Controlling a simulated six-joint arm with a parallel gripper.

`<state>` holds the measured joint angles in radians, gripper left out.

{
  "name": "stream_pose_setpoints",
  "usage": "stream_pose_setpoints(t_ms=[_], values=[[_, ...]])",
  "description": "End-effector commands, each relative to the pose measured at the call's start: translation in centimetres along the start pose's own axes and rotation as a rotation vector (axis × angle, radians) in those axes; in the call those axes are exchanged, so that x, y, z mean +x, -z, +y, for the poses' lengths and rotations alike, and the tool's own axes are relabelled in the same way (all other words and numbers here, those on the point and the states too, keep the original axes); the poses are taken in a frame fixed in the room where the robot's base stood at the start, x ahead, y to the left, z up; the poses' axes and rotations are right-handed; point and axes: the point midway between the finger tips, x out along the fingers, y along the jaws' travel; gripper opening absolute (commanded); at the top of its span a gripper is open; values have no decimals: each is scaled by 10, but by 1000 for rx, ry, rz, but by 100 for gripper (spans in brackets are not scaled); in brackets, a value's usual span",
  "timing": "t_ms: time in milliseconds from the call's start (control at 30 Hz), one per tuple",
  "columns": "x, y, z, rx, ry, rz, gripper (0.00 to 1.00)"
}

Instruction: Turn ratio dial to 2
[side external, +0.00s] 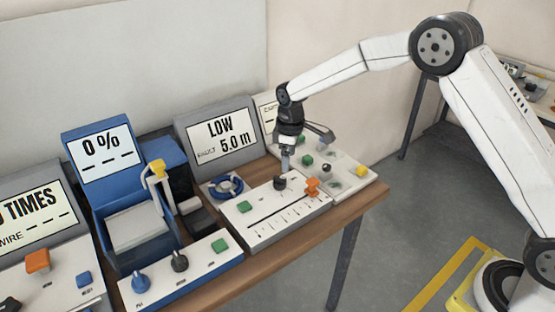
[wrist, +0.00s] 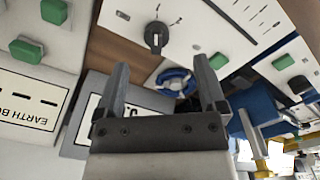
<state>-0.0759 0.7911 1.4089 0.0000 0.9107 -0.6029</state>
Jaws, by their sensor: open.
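A black dial (side external: 280,183) sits on the white panel (side external: 262,232) that also carries a slider scale. In the wrist view the dial (wrist: 156,38) shows a pointer-like grip on a round base, with small marks around it too small to read. I cannot read a label naming it the ratio dial. My gripper (side external: 286,166) points down just above the dial in the side view. In the wrist view my gripper (wrist: 161,70) is open, with nothing between its fingers, and the dial lies just beyond the fingertips.
An orange slider knob (side external: 312,186) and a green button (side external: 244,206) share the panel. A blue ring (side external: 225,186) stands behind it, before a screen (side external: 220,133) reading LOW 5.0 m. A blue machine (side external: 125,190) with two front knobs is at left. A panel with a yellow knob (side external: 360,171) is at right.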

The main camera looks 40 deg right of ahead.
Motion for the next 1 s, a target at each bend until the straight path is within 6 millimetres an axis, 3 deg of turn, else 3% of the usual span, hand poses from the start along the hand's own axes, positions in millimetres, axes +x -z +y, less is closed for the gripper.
stream_pose_setpoints(t_ms=[300, 667, 1000], values=[[16, 25, 9, -102, 18, -24, 90], [20, 26, 10, -108, 20, -25, 90], [52, 25, 9, -107, 21, -27, 90]])
